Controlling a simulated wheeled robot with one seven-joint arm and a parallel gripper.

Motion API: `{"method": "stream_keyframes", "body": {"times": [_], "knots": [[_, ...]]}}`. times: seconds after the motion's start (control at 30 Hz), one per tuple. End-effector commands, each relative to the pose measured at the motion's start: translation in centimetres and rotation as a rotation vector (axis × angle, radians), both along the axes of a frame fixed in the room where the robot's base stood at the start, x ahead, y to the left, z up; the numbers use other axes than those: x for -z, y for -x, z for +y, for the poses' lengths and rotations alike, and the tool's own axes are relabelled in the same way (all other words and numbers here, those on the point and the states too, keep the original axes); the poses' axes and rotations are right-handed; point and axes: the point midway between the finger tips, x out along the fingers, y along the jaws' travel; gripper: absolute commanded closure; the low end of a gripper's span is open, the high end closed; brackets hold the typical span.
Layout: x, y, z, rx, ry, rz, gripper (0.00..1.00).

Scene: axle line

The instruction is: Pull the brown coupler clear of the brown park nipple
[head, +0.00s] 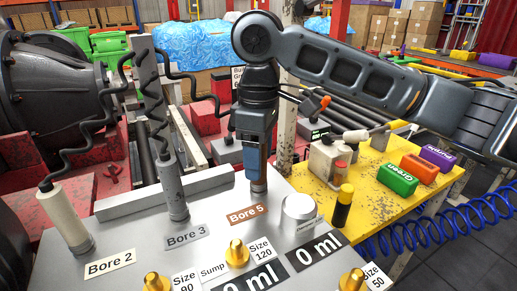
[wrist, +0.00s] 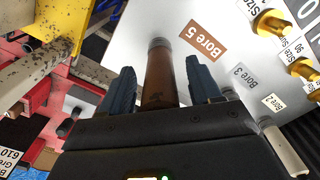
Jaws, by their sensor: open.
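The brown coupler (head: 259,186) stands upright on the grey panel by the brown Bore 5 label (head: 248,214). Only its lower end shows in the head view, as my gripper (head: 256,174) hides the rest. In the wrist view the brown coupler (wrist: 158,78) runs between the two blue fingers of my gripper (wrist: 160,74). The fingers are open, one on each side, with a visible gap to the coupler. A darker ring shows at its foot on the panel. The brown park nipple cannot be told apart from the coupler.
A grey coupler (head: 171,188) and a cream coupler (head: 65,217) with coiled hoses stand to the left. Brass fittings (head: 237,253) line the front.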

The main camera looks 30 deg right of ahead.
Motion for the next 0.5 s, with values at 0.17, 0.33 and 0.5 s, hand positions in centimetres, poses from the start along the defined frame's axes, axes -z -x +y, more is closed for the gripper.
{"method": "stream_keyframes", "body": {"times": [0.17,0.33,0.5], "knots": [[0.0,0.01,0.01,0.0,0.0,0.0,0.45],[-0.01,0.01,0.02,0.0,0.0,0.0,0.61],[-0.02,0.01,0.02,0.0,0.0,0.0,0.77]]}}
